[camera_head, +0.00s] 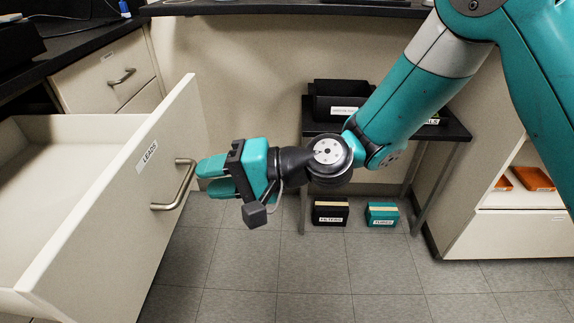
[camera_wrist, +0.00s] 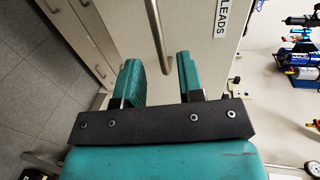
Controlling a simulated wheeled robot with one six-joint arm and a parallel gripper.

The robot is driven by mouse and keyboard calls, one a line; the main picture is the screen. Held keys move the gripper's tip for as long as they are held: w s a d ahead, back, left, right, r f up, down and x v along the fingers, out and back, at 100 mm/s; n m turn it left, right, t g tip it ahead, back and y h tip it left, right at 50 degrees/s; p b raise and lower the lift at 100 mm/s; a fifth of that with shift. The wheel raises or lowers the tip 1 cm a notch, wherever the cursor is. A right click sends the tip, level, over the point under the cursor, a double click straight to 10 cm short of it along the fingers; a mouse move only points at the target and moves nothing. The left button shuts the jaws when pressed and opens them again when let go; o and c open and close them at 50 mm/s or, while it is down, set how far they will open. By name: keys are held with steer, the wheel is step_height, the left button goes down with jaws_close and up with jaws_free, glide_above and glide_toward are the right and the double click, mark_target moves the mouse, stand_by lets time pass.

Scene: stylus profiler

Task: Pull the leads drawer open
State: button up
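The leads drawer (camera_head: 110,200) stands pulled well out at the left in the head view, its inside showing empty where visible. Its cream front carries a LEADS label (camera_head: 147,157) and a metal bar handle (camera_head: 178,190). My gripper (camera_head: 208,177) is just right of the handle, fingers pointing at the drawer front. In the wrist view the two teal fingers (camera_wrist: 160,80) are apart, with nothing held between them. The handle (camera_wrist: 156,35) lies in line with the gap, seemingly just beyond the fingertips; whether they touch it is hard to tell.
A small dark table (camera_head: 455,130) with black bins (camera_head: 340,98) stands behind my arm. Boxes labelled FILTERS (camera_head: 330,213) and a teal one (camera_head: 382,214) sit on the floor below. A cabinet (camera_head: 510,232) is at the right. The tiled floor in front is clear.

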steer(key=v, duration=1.2)
steer(key=shift+s+d, duration=0.1)
steer(key=s+d+r+n+h+p, duration=0.1)
steer(key=s+d+r+n+h, duration=0.25)
steer(key=s+d+h, duration=0.35)
steer(key=s+d+r+n+h, duration=0.2)
steer(key=s+d+n+h, duration=0.3)
steer(key=d, duration=0.3)
step_height(320, 180, up, 22)
steer(key=s+m+p, duration=0.1)
steer(key=p, duration=2.1)
steer(key=shift+y, duration=0.3)
steer(key=shift+a, duration=0.1)
